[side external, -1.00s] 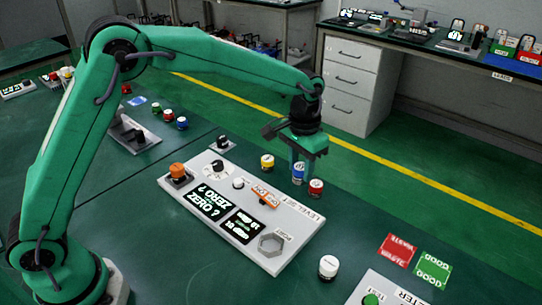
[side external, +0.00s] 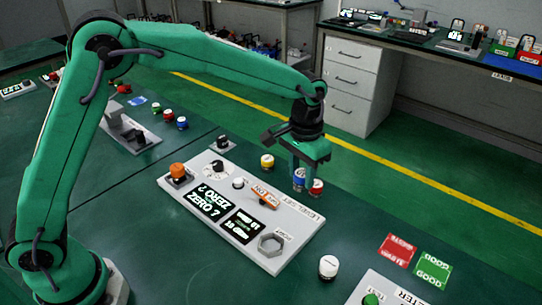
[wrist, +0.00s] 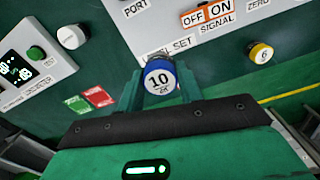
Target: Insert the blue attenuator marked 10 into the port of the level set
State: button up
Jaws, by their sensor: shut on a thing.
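The blue attenuator (wrist: 160,79), with a white top marked 10, sits between the fingers of my gripper (wrist: 158,86) in the wrist view. In the side view, my gripper (side external: 305,172) points down with its fingers shut on the blue attenuator (side external: 299,181), beyond the far long edge of the level set (side external: 180,184). I cannot tell whether the attenuator is clear of the table. The port (side external: 271,244) is a grey hexagonal ring at the near right end of the level set, with no attenuator in it. In the wrist view only its PORT label shows.
A red attenuator (side external: 316,188) stands close beside my gripper. A yellow one (side external: 267,161) marked 6 stands to the left. A white one (side external: 328,267) stands right of the port. An orange switch (side external: 265,196) and knobs rise from the level set.

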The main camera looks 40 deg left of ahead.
jog(key=s+d+r, duration=0.1)
jog(key=s+d, duration=0.3)
jog(key=s, duration=0.7)
jog(key=s+d+r, duration=0.1)
jog(key=s+d, duration=0.2)
jog(key=s, duration=0.8)
send_over(271, 247)
notch_tip(271, 247, down, 7)
jog(key=shift+f, duration=0.1)
jog(key=shift+f, duration=1.95)
jog(key=shift+f, duration=0.15)
jog(key=o, duration=1.1)
